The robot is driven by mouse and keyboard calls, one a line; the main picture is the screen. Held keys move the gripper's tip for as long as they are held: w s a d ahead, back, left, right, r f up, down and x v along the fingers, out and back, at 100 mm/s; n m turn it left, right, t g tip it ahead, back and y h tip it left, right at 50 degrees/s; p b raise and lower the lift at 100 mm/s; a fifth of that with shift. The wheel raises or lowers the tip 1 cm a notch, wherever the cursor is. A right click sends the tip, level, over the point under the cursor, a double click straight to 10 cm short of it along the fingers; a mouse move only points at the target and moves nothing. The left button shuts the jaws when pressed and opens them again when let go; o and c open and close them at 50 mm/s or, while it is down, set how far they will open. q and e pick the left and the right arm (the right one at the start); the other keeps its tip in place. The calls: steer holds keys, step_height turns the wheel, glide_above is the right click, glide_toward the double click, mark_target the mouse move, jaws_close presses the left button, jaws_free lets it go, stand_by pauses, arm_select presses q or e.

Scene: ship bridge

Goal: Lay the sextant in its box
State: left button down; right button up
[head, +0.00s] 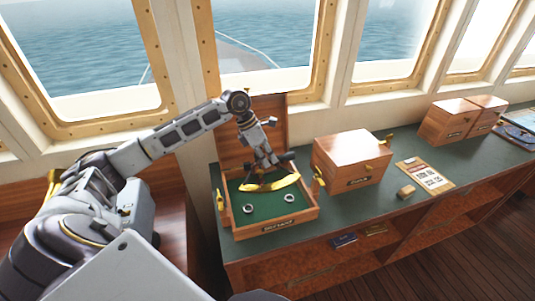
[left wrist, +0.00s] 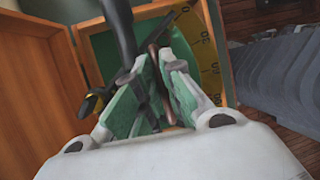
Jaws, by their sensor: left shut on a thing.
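The sextant (head: 271,183) has a brass arc and dark frame parts. It is at the open wooden box (head: 279,228) with green lining, over its back half. I cannot tell whether it touches the lining. My left gripper (head: 268,160) comes down from above and is shut on the sextant. In the left wrist view the fingers (left wrist: 168,85) close on a thin brown part of it, and the graduated yellow arc (left wrist: 207,62) shows beyond them. The box lid stands open at the back. Two small rings show on the lining in front. My right gripper is not in view.
A closed wooden box (head: 350,160) stands right of the open one on the green counter (head: 400,205). A clipboard (head: 425,175) and a small wooden block (head: 406,192) lie further right. More wooden boxes (head: 450,121) stand beyond. Windows rise behind the counter.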

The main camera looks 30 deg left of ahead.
arm_select(q)
steer(key=shift+f, duration=0.15)
stand_by(0.5)
step_height(320, 180, down, 6)
steer(key=b, duration=0.3)
steer(key=shift+f, duration=0.25)
stand_by(0.6)
steer(key=shift+w+a+b, duration=0.1)
steer(key=shift+b, duration=0.35)
stand_by(0.9)
steer(key=shift+f+b, duration=0.25)
steer(key=shift+b, duration=0.15)
stand_by(0.9)
steer(key=shift+f+b, duration=0.8)
steer(key=shift+b, duration=0.1)
stand_by(2.4)
